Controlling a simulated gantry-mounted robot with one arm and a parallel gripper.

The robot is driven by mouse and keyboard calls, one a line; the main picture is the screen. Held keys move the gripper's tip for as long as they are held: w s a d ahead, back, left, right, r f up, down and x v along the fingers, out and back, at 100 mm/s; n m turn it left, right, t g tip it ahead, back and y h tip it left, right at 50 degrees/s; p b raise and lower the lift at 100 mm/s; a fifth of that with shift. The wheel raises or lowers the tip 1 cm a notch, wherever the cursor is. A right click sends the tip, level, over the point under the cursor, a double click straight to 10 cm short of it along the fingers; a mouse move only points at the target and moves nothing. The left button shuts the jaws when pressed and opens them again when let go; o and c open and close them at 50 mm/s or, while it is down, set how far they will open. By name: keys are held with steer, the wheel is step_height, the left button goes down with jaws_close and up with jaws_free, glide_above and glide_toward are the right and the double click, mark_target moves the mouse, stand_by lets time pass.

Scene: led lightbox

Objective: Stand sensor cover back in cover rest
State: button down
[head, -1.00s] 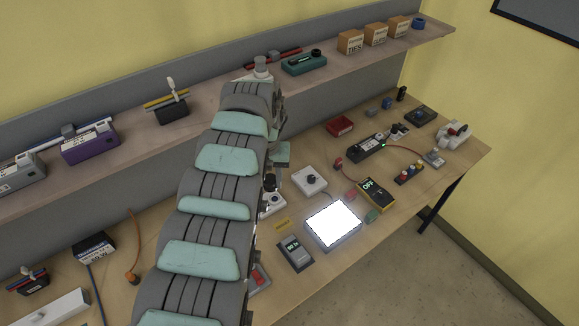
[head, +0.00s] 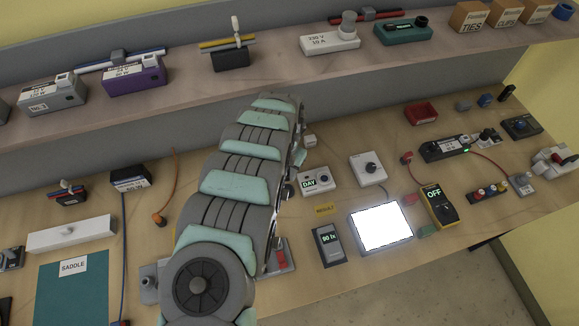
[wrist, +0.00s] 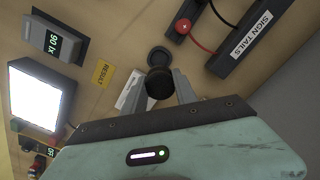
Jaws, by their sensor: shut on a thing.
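In the wrist view my gripper (wrist: 163,93) is shut on a dark round piece (wrist: 160,82), which appears to be the sensor cover. The piece sits between the two grey fingers, and its rounded end points away from the palm. I cannot tell its height above the bench. In the head view my arm hides the gripper and the held piece.
A grey meter (head: 329,245) reading 90 lx and a lit panel (head: 381,228) stand right of my arm. The DAY box (head: 317,181) and a white knob box (head: 368,169) are behind them. A SIGN TAILS block (wrist: 240,48) lies beyond my gripper.

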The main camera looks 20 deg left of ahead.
steer(key=shift+s, duration=0.25)
steer(key=shift+f+b, duration=2.15)
steer(key=shift+f, duration=1.8)
steer(key=shift+f+b, duration=0.3)
steer(key=shift+f, duration=0.4)
steer(key=c, duration=0.9)
jaws_free()
steer(key=shift+r, duration=0.15)
steer(key=shift+r+p, duration=2.65)
steer(key=shift+r, duration=1.25)
steer(key=shift+w, duration=0.15)
